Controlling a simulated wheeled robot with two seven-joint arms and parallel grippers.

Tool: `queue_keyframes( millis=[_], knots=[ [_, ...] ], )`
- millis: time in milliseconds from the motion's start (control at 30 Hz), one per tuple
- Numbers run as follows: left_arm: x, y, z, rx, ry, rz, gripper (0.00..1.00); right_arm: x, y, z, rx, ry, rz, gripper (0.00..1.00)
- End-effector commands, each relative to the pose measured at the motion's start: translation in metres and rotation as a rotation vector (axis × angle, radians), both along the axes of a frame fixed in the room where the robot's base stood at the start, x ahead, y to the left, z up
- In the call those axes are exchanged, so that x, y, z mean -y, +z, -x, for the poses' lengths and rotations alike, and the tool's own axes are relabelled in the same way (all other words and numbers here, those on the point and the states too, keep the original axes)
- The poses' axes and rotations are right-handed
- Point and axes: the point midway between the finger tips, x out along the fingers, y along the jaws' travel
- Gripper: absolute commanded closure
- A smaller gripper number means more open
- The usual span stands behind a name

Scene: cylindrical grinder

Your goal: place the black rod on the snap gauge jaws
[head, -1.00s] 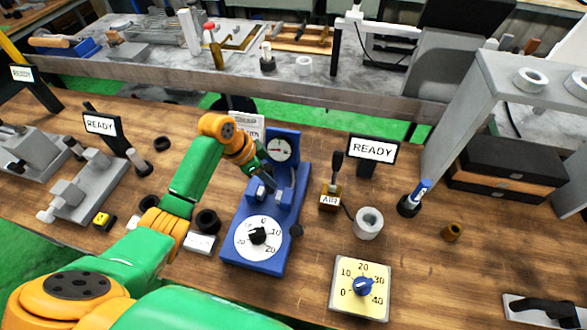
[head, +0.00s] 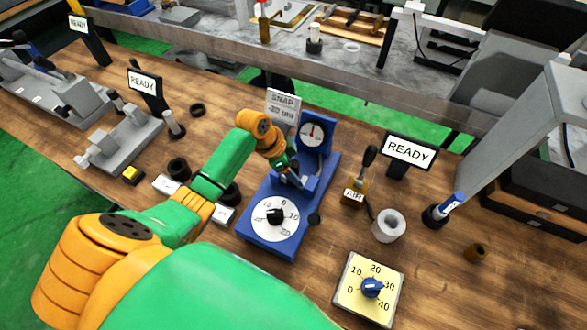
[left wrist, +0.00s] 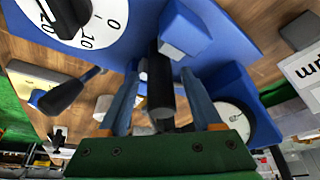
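The blue snap gauge (head: 262,235) stands on the bench with a white numbered dial and black knob in front and a round indicator behind. My left gripper (head: 291,172) points down at its jaw area. In the left wrist view the black rod (left wrist: 160,85) lies between the two fingers of my left gripper (left wrist: 161,75), beside a blue jaw block (left wrist: 184,30) with a grey face. Narrow gaps show between rod and fingers, so the gripper looks open around it. Whether the rod rests on both jaws is hidden. My right gripper is out of view.
A SNAP sign (head: 283,107) stands behind the gauge. To its right are the AIR lever block (head: 354,190), a READY sign (head: 409,151), a white ring (head: 389,226) and a yellow dial plate (head: 352,301). Dark rings (head: 179,168) and a grey fixture (head: 122,139) lie left.

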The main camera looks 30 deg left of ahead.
Motion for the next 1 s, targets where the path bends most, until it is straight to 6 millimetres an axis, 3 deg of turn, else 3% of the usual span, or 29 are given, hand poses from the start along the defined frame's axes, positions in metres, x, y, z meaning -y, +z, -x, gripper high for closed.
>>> queue_keyframes(
  millis=[400,800,1000],
  knots=[
    [-0.002,0.009,0.000,0.004,0.001,0.000,0.34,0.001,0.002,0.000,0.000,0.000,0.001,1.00],
    [-0.029,0.095,0.024,0.006,0.000,-0.001,0.34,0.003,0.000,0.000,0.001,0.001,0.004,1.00],
    [-0.034,0.114,0.030,0.001,0.000,0.001,0.34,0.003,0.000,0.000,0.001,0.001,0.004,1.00]
  ],
)
